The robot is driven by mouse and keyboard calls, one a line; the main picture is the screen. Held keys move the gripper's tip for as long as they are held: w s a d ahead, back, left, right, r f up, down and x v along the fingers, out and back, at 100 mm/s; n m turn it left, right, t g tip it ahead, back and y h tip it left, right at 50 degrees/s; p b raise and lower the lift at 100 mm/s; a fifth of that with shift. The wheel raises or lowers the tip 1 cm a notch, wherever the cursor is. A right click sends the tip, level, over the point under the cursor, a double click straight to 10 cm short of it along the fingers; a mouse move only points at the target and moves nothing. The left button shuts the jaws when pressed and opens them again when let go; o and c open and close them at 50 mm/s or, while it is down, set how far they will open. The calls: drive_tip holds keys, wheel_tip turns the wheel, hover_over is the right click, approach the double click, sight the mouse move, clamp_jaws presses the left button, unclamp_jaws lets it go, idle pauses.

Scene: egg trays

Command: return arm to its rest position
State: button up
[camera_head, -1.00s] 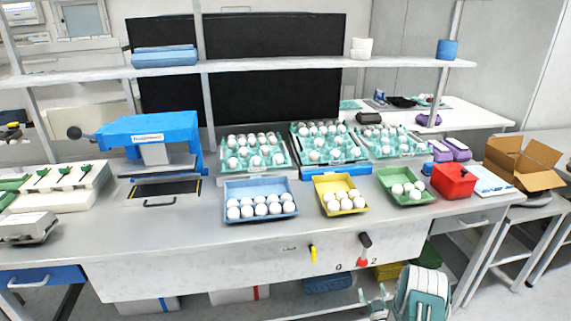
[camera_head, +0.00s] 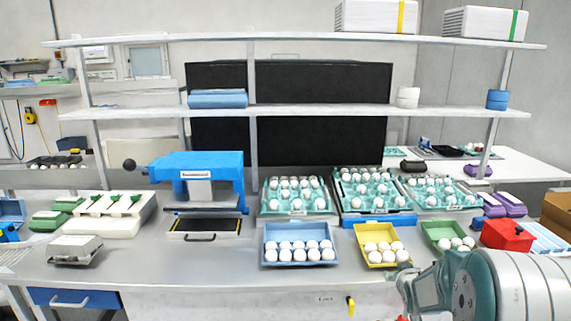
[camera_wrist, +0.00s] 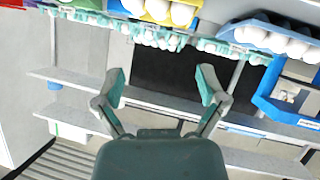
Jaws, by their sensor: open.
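My gripper (camera_wrist: 161,82) is open and empty in the wrist view, its two fingers spread apart. The wrist view is upside down, with shelves and a dark panel beyond the fingers. In the head view my teal and white arm fills the lower right, in front of the bench, and partly hides the gripper end. The arm covers part of the bench front and overlaps the near edge of the green tray (camera_head: 429,228). No egg is between the fingers.
A blue tray (camera_head: 268,262), a yellow tray (camera_head: 378,264) and the green tray hold white eggs on the bench. Several teal egg racks (camera_head: 270,211) stand behind. A red box (camera_head: 506,236) is at right.

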drive_tip(key=s+a+r+m+g, duration=0.1)
drive_tip(key=s+a+r+g, duration=0.1)
drive_tip(key=s+a+r, duration=0.4)
drive_tip(key=s+a+r+g, duration=0.1)
drive_tip(key=s+a+r, duration=0.3)
drive_tip(key=s, duration=0.5)
drive_tip(key=s+a+g+y, duration=0.1)
drive_tip(key=s+a+g, duration=0.1)
drive_tip(key=s, duration=0.9)
drive_tip(key=s+a+r+g+y, duration=0.1)
drive_tip(key=s+a+g, duration=0.1)
drive_tip(key=s, duration=0.8)
drive_tip(key=shift+s+a+r, duration=0.25)
drive_tip(key=shift+s+a, duration=0.1)
drive_tip(key=shift+a, duration=0.55)
